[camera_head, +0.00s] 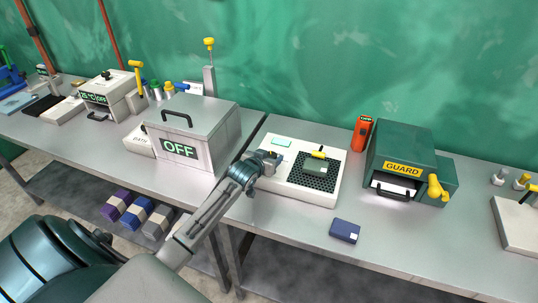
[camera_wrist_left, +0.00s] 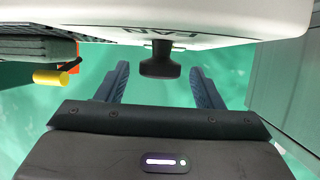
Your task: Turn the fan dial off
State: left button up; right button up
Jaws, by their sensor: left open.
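The fan unit is a white box (camera_head: 288,187) with a black perforated top panel (camera_head: 320,183), on the bench in the head view. In the left wrist view its white body (camera_wrist_left: 225,20) carries upside-down FAN lettering, and a black dial (camera_wrist_left: 161,64) sticks out below it. My left gripper (camera_head: 270,158) is at the left end of the box in the head view and hides the dial there. In the left wrist view the left gripper (camera_wrist_left: 160,78) is open, its fingers on either side of the dial with gaps. My right gripper is not in view.
A grey lidded box reading OFF (camera_head: 197,155) stands left of the fan unit. A green GUARD box (camera_head: 410,150) with a yellow handle stands right. A dark blue block (camera_head: 344,231) lies near the front edge. The green wall (camera_head: 300,60) rises behind.

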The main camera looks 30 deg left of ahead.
pick_arm(q)
jog(key=shift+w, duration=0.1)
jog(key=shift+c, duration=0.2)
jog(key=c, duration=0.9)
